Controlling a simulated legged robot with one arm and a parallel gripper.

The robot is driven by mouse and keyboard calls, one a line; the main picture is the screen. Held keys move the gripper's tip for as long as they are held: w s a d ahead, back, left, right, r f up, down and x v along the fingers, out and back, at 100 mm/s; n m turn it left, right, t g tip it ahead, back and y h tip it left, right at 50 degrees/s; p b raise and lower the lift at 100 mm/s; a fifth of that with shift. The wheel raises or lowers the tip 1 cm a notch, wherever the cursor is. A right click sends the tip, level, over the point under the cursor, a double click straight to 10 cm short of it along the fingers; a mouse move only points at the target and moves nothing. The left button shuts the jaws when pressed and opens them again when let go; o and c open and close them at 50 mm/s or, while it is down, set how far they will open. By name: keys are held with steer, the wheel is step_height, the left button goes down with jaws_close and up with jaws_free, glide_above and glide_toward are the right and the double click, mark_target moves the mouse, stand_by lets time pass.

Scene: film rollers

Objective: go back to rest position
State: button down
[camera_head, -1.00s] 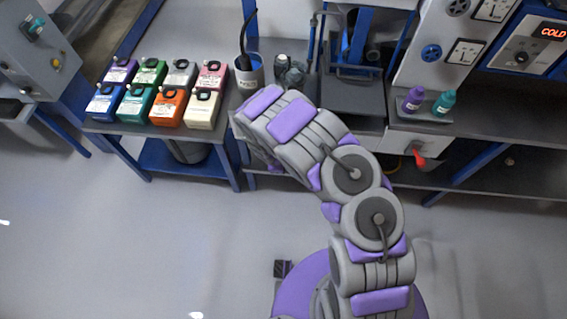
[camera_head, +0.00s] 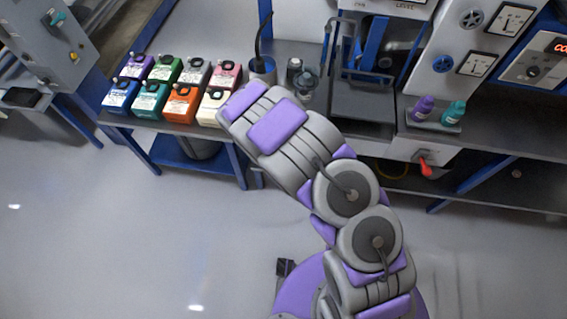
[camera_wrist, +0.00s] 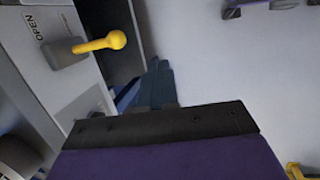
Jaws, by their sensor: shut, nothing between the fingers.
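My arm (camera_head: 277,130) reaches up and left from my purple base in the head view, with its far end in front of the workbench. My gripper is hidden behind the arm there. In the wrist view my gripper (camera_wrist: 156,65) shows as narrow dark blue fingers, closed together beyond a black plate and purple housing. Nothing is held between them. A grey panel marked OPEN with a yellow lever (camera_wrist: 100,43) is at the upper left of that view, apart from the fingers.
Several coloured boxes (camera_head: 180,103) stand in two rows on the left bench. Purple (camera_head: 422,108) and teal (camera_head: 453,112) bottles stand on a right shelf, above a red lever (camera_head: 425,168). The floor (camera_head: 120,230) in front is clear.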

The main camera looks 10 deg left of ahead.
steer(key=s+d+r+m+g+h, duration=0.1)
steer(key=d+r+m, duration=0.4)
steer(key=d+r, duration=0.5)
steer(key=s+d+r+m, duration=0.1)
steer(key=d+r+m, duration=0.45)
steer(key=r, duration=0.85)
steer(key=s+d+r+m+g+y, duration=0.1)
steer(key=s+r+m, duration=0.1)
steer(key=s+r, duration=0.3)
steer(key=s+d+r+m+g+y, duration=0.1)
steer(key=s+r, duration=0.4)
steer(key=s, duration=0.7)
steer(key=s+d+r+m+g+y, duration=0.1)
steer(key=s+d+r+m, duration=0.2)
steer(key=s, duration=0.6)
step_height(320, 180, up, 2)
steer(key=shift+s+r+m, duration=0.1)
steer(key=shift+s+m, duration=0.05)
steer(key=shift+m, duration=0.3)
